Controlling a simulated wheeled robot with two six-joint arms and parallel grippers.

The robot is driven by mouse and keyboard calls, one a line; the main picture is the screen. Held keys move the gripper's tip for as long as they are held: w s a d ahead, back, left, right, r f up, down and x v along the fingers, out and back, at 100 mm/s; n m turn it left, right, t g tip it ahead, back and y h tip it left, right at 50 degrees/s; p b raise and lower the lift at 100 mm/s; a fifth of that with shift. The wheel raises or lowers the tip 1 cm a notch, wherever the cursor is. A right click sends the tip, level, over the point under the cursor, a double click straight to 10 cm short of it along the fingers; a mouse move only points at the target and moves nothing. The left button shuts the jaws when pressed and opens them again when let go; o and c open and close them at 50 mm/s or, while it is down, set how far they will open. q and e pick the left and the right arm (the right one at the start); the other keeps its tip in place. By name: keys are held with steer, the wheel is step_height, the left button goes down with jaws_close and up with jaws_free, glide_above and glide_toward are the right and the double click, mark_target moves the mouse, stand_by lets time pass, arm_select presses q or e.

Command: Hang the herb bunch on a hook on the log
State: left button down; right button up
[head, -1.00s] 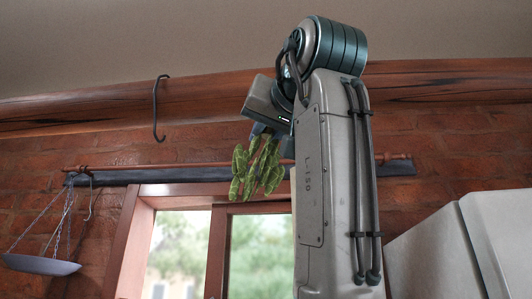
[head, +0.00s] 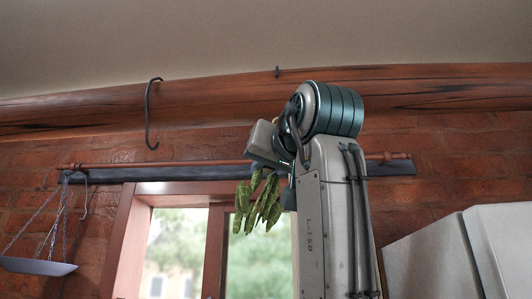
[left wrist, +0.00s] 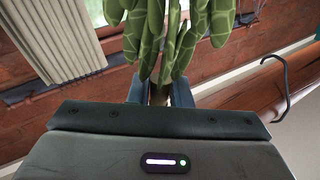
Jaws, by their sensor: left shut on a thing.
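The green herb bunch (head: 257,204) hangs leaves down from my left gripper (head: 267,165), in front of the window and below the log. In the left wrist view the bunch (left wrist: 168,30) has its stem between the two fingers of my left gripper (left wrist: 158,95), which is shut on it. The brown log (head: 210,101) runs across the top of the wall. A dark S-shaped hook (head: 149,115) hangs on it, left of the gripper and empty. The tip of a second hook (head: 277,71) shows above the log; my arm hides the rest. One hook (left wrist: 284,75) also shows in the wrist view.
A thin rail (head: 130,165) crosses the brick wall below the log. A scale pan (head: 38,266) hangs on cords at the left. A window frame (head: 125,245) is behind the herbs. A pale boxy object (head: 440,255) stands at the lower right.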

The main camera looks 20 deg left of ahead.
arm_select(q)
steer(key=shift+w+a+p, duration=0.15)
steer(key=shift+w+p, duration=0.25)
steer(key=shift+w, duration=0.15)
steer(key=shift+w+a+f+b, duration=0.1)
steer(key=shift+w+f+b, duration=0.2)
steer(key=shift+f+b, duration=0.35)
steer(key=shift+w+a+f+b, duration=0.1)
steer(key=shift+w+f+b, duration=0.15)
steer(key=shift+f+b, duration=0.4)
steer(key=shift+f, duration=0.15)
